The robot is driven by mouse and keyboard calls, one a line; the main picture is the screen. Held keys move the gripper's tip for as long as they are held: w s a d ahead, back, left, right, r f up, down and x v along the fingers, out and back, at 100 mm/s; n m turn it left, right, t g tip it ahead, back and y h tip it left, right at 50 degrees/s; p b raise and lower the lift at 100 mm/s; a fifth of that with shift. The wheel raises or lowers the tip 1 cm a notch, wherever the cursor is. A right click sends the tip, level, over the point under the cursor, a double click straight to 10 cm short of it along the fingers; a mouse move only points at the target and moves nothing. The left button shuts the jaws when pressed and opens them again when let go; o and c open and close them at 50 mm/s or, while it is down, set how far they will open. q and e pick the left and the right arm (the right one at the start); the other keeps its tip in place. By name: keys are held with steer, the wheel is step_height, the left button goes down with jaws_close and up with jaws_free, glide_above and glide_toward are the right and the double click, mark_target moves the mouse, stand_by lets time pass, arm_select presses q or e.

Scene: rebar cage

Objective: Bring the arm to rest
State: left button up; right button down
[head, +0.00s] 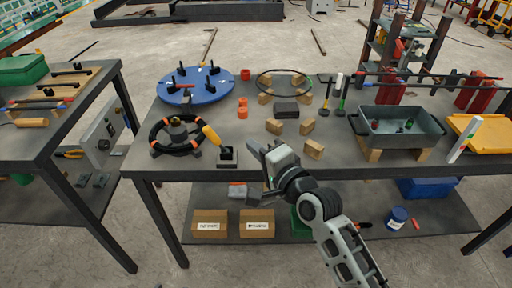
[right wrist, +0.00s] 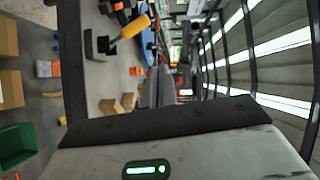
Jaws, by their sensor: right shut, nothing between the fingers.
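My right arm comes in from the lower right in the head view, and its gripper (head: 254,147) hangs at the front edge of the middle table (head: 345,168). The fingers are together with nothing between them. The fingers also show as grey shapes in the right wrist view (right wrist: 158,88), beyond my wrist housing. A yellow-handled tool (head: 213,137) on a dark block stands at the table edge, left of the gripper and apart from it. My left arm and gripper are not in view.
Cardboard boxes (head: 209,223) sit on the shelf below. Floor (head: 160,262) shows between the tables.

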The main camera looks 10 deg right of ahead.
steer(key=shift+f, duration=0.1)
stand_by(0.3)
steer(key=s+d+f+n+g+h, duration=0.2)
steer(key=s+d+f+n, duration=0.2)
steer(key=s+f+n, duration=0.3)
steer(key=s+d+f+n+g+h, duration=0.2)
steer(key=s+f+n, duration=0.4)
steer(key=s+f, duration=0.6)
steer(key=shift+s+d+f+n+g+h, duration=0.3)
steer(key=shift+s+d+f+n+g, duration=0.15)
steer(key=shift+s+d, duration=0.75)
steer(key=shift+a+r, duration=0.1)
